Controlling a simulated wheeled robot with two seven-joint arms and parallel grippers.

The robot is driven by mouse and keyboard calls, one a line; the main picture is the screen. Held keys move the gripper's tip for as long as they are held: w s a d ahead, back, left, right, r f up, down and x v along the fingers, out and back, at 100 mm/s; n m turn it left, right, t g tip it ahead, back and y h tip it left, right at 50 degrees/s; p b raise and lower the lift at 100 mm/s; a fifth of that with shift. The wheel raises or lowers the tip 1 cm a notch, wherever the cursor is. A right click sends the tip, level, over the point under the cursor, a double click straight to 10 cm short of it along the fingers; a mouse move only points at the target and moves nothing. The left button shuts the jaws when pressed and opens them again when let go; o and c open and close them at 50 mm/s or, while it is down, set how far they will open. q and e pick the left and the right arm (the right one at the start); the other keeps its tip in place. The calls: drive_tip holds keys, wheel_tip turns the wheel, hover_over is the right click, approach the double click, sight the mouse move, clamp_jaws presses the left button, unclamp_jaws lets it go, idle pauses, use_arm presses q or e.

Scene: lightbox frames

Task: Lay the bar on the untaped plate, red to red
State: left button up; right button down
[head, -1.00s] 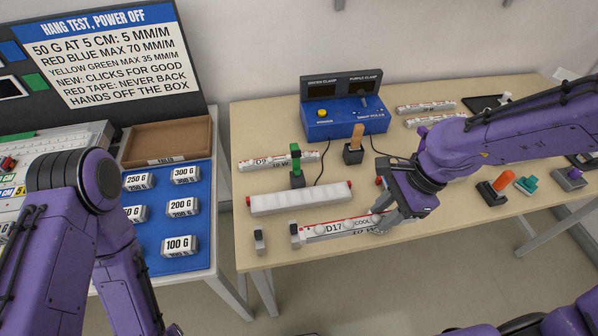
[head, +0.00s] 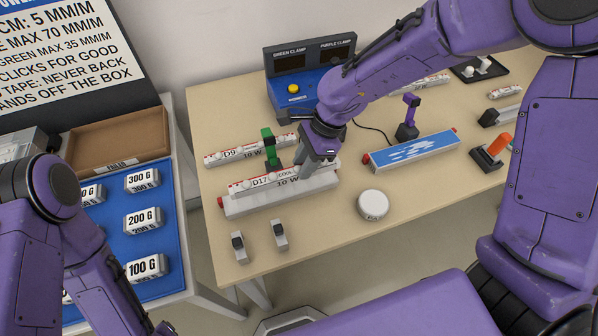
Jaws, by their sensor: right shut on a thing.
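The bar labelled D17, 10 W (head: 262,184), is white with small red marks near its left end. My right gripper (head: 316,166) is shut on it near its right end. The bar hangs over or lies on the untaped plate (head: 290,203), a pale block with a red left end; I cannot tell whether they touch. The plate's right end is partly hidden by the gripper. A second plate (head: 412,151), with blue and white tape and red ends, lies to the right. My left arm is at the lower left; its gripper is out of view.
A green clamp (head: 269,147) stands just behind the untaped plate, near the D9 bar (head: 230,153). Two small grey stands (head: 238,247) and a white round piece (head: 373,205) are in front. A blue control box (head: 291,92) is behind. A purple clamp (head: 407,118) stands behind the taped plate.

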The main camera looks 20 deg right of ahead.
drive_tip(key=shift+w+a+f, duration=0.15)
drive_tip(key=shift+w+f, duration=0.05)
drive_tip(key=shift+f, duration=0.2)
drive_tip(key=x, duration=0.3)
drive_tip(key=shift+s+f, duration=0.1)
drive_tip(key=shift+s, duration=0.1)
drive_tip(key=shift+w+d+f, duration=0.2)
drive_tip(key=shift+w+f, duration=0.05)
drive_tip(key=shift+w, duration=0.05)
drive_tip(key=shift+s, duration=0.15)
drive_tip(key=c, duration=0.8)
unclamp_jaws()
drive_tip(key=shift+s, duration=0.1)
drive_tip(key=v, duration=1.2)
drive_tip(key=shift+r, duration=0.1)
